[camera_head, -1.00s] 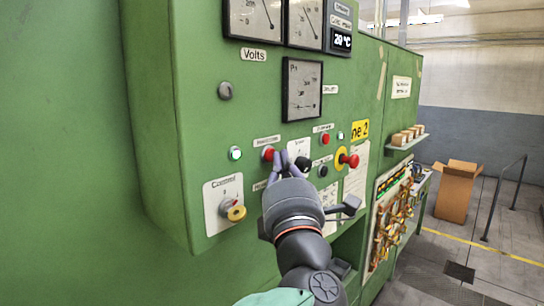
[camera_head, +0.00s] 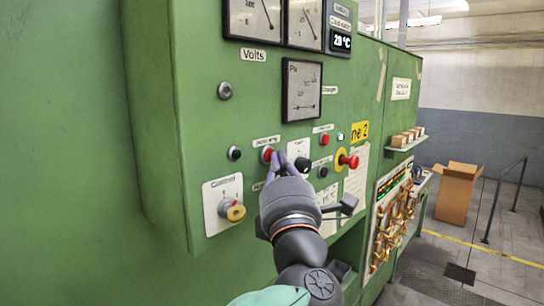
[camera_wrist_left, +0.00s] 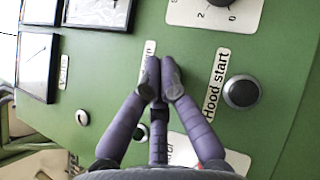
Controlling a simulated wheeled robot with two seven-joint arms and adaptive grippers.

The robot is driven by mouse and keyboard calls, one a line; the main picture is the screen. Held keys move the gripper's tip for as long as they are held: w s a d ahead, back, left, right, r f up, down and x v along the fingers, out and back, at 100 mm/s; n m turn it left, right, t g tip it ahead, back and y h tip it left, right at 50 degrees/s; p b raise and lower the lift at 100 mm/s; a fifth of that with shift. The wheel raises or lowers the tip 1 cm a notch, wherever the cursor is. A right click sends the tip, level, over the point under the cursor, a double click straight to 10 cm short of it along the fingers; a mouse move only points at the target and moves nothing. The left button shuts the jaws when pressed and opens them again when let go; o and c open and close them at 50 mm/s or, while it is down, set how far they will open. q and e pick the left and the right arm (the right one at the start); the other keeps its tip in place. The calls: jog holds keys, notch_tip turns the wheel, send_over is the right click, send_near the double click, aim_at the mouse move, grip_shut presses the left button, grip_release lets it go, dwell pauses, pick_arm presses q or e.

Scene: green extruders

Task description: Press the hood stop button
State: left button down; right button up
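A red button (camera_head: 267,154) sits on the green panel in the head view under a label too small to read. My left gripper (camera_head: 281,158) has its fingers together, empty, with the tips at or just beside this button; contact cannot be made out. In the left wrist view the fingertips (camera_wrist_left: 160,75) cover the button and most of its label. A dark round button (camera_wrist_left: 241,92) labelled "Hood start" is beside the fingers there, apart from them. A round lamp or button (camera_head: 235,153) left of the red one is dark. My right gripper is not in view.
A black knob (camera_head: 302,163), a smaller red button (camera_head: 325,139) and a red emergency knob (camera_head: 349,160) stick out to the right. Gauges (camera_head: 303,90) are above. The panel's left part is bare.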

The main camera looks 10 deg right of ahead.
pick_arm(q)
jog(key=shift+s, duration=0.1)
jog(key=shift+s+d, duration=0.4)
jog(key=shift+s, duration=0.05)
jog(key=s+d, duration=0.1)
jog(key=s, duration=0.1)
jog(key=s+d, duration=0.2)
jog(key=shift+b, duration=0.4)
dwell(0.6)
